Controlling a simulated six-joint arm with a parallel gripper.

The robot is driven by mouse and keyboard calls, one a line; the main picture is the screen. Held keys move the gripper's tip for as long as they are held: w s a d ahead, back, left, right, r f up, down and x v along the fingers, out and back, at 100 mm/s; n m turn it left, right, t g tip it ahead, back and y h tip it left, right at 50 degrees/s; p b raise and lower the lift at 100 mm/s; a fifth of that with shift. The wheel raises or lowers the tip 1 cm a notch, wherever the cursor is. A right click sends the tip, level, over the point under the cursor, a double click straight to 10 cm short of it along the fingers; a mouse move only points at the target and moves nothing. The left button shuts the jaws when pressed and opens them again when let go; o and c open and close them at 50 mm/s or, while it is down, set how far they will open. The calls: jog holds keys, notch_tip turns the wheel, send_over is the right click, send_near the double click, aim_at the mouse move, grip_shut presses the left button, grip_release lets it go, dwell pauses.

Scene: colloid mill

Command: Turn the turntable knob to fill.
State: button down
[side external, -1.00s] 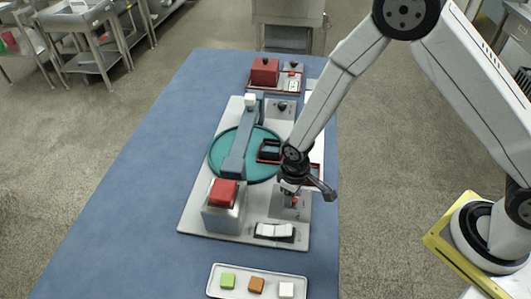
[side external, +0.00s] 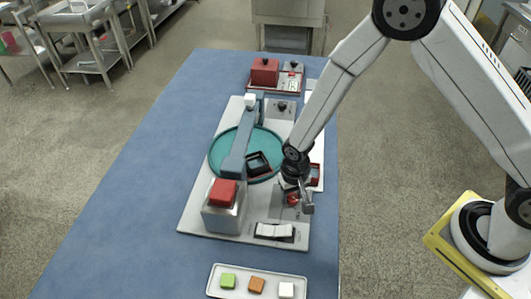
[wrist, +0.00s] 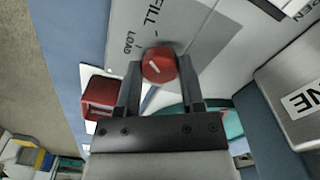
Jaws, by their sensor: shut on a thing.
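The red round knob (wrist: 158,66) with a white pointer line sits on a grey panel marked "LOAD" and "FILL" in the wrist view. It also shows under my wrist in the side view (side external: 293,199). My gripper (wrist: 158,75) is shut on the knob, one dark finger on each side. The pointer lies slanted; which label it points to is hard to tell. The teal turntable (side external: 219,158) carries a dark open box (side external: 258,164) on its near right part, beside the grey-blue bridge arm (side external: 239,150).
A red-topped block (side external: 223,193) and a white rocker switch (side external: 274,231) stand at the near end of the board. A tray (side external: 213,290) with green, orange and white cubes lies nearer. A red box (side external: 315,173) sits right of my wrist. A red unit (side external: 265,71) stands behind.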

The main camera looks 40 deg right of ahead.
aim_at(292, 196)
jog(key=shift+m, duration=2.3)
jog(key=shift+c, duration=1)
grip_release()
jog(key=shift+r, duration=0.15)
jog(key=shift+r, duration=3.75)
